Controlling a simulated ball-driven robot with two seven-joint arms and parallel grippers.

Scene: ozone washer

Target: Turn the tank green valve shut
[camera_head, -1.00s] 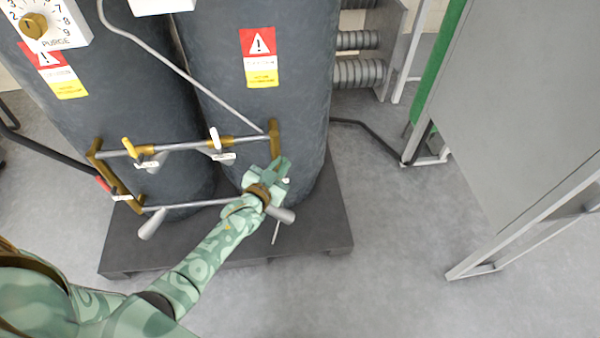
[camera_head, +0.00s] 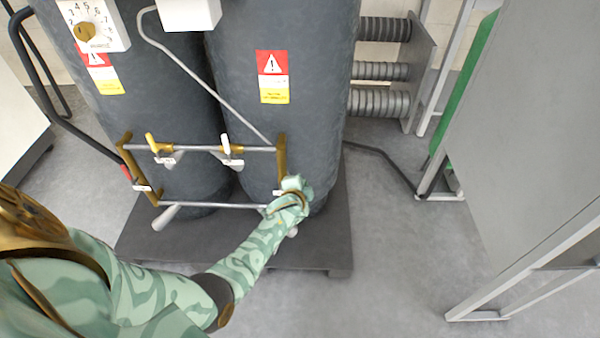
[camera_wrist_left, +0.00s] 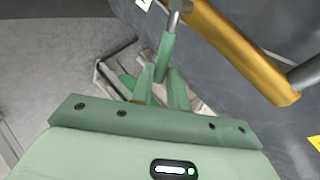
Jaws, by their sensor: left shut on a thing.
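The green valve handle (camera_wrist_left: 166,54) is on a grey stem beside a brass pipe bar (camera_wrist_left: 240,50) in the left wrist view. My left gripper (camera_wrist_left: 161,92) is shut on this handle, with its two green fingers either side of the lower end. In the head view my left gripper (camera_head: 292,190) is at the lower right of the pipe frame, in front of the right dark grey tank (camera_head: 275,135), and hides the green handle there. The brass bar (camera_head: 281,160) rises just above the gripper. My right gripper is not in view.
The pipe frame also carries a yellow-handled valve (camera_head: 153,143), a white-handled valve (camera_head: 226,145) and a red-handled valve (camera_head: 126,172). The tanks stand on a dark pallet (camera_head: 320,255). A grey panel on a metal frame (camera_head: 530,130) stands at the right. Floor between is clear.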

